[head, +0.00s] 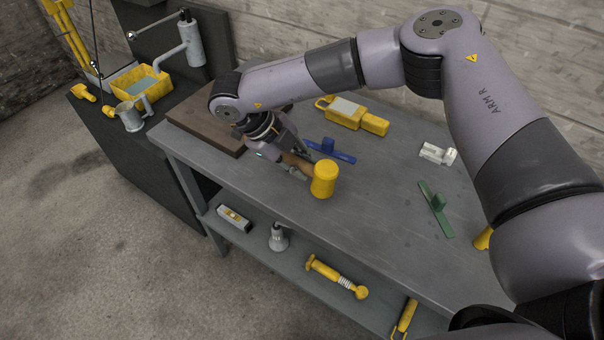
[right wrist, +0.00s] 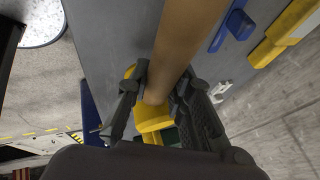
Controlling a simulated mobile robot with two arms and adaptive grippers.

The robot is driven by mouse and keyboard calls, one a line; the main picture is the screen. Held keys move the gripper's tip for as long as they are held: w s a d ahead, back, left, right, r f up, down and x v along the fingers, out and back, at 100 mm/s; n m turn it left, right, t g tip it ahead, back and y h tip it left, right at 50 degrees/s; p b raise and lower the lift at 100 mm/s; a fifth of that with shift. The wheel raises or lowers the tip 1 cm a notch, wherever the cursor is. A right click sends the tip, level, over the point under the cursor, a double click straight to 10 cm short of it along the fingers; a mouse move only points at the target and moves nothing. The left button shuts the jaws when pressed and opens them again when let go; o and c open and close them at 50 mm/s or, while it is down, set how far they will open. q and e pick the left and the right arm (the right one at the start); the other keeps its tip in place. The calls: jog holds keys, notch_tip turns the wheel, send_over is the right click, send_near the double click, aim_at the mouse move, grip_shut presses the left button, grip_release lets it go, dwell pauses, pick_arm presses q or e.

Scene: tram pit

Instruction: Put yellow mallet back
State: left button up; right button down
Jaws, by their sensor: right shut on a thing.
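The yellow mallet (head: 323,180) has a yellow barrel-shaped head and a brown wooden handle. My right gripper (head: 292,160) is shut on the handle, close to the head. The handle points back left toward the wooden board. I cannot tell whether the head touches the grey tabletop or hangs just above it. In the right wrist view the mallet's handle (right wrist: 186,40) runs between the two fingers (right wrist: 156,98), and part of the yellow head shows beyond them. My left gripper is not in view.
A brown board (head: 205,128) lies at the bench's left end. A blue tool (head: 330,151) lies just behind the mallet. A yellow tool (head: 352,114), a white piece (head: 437,153) and a green tool (head: 436,209) lie farther right. The lower shelf (head: 325,298) holds several tools. The tabletop's front middle is clear.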

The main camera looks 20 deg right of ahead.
jog(key=shift+f, duration=0.55)
notch_tip(320, 180, down, 3)
jog(key=shift+f+p, duration=0.1)
jog(key=shift+p, duration=0.3)
jog(key=shift+s+a+f, duration=0.1)
jog(key=shift+s+f, duration=0.05)
jog(key=shift+f, duration=0.05)
jog(key=c, duration=1.9)
grip_release()
jog(key=shift+f, duration=0.1)
jog(key=o, duration=0.3)
jog(key=shift+o, duration=0.8)
